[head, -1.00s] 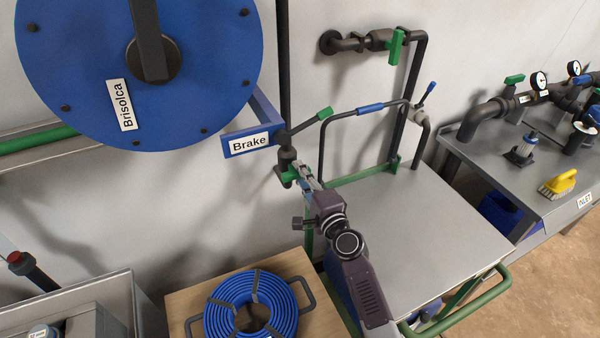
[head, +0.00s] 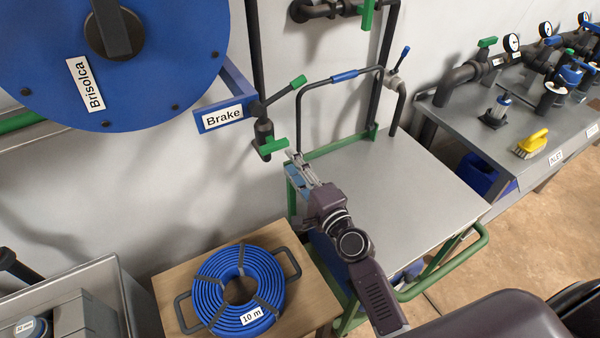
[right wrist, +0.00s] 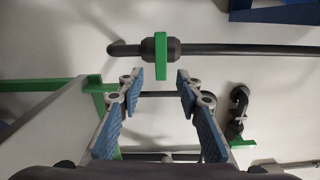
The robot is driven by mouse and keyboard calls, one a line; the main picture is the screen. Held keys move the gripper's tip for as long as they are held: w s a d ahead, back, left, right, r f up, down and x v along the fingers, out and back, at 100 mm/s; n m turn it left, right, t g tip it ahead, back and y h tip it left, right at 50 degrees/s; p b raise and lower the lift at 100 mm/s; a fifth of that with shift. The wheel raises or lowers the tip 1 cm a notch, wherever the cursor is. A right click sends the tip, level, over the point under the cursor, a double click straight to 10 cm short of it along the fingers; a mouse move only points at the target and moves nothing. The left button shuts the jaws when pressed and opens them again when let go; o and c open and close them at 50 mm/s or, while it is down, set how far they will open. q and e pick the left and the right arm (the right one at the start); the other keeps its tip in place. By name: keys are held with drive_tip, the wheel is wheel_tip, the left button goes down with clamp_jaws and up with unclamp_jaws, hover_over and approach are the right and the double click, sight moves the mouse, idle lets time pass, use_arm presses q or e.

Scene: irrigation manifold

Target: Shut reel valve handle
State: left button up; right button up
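The reel valve's green handle (head: 272,147) sits on the dark pipe below the Brake bracket. In the right wrist view the same green handle (right wrist: 160,60) lies across the pipe, above and between the fingertips. My right gripper (head: 296,165) is just right of and below the handle, apart from it. In the right wrist view the right gripper (right wrist: 160,76) is open, with blue pads and nothing between its fingers. My left gripper is not in view.
The blue reel (head: 110,60) and Brake bracket (head: 222,112) are above left. A coiled blue hose (head: 238,288) lies on a wooden surface (head: 170,285).

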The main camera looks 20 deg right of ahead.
drive_tip(key=s, duration=0.3)
drive_tip(key=shift+s+d, duration=0.25)
drive_tip(key=shift+d, duration=0.05)
idle(0.3)
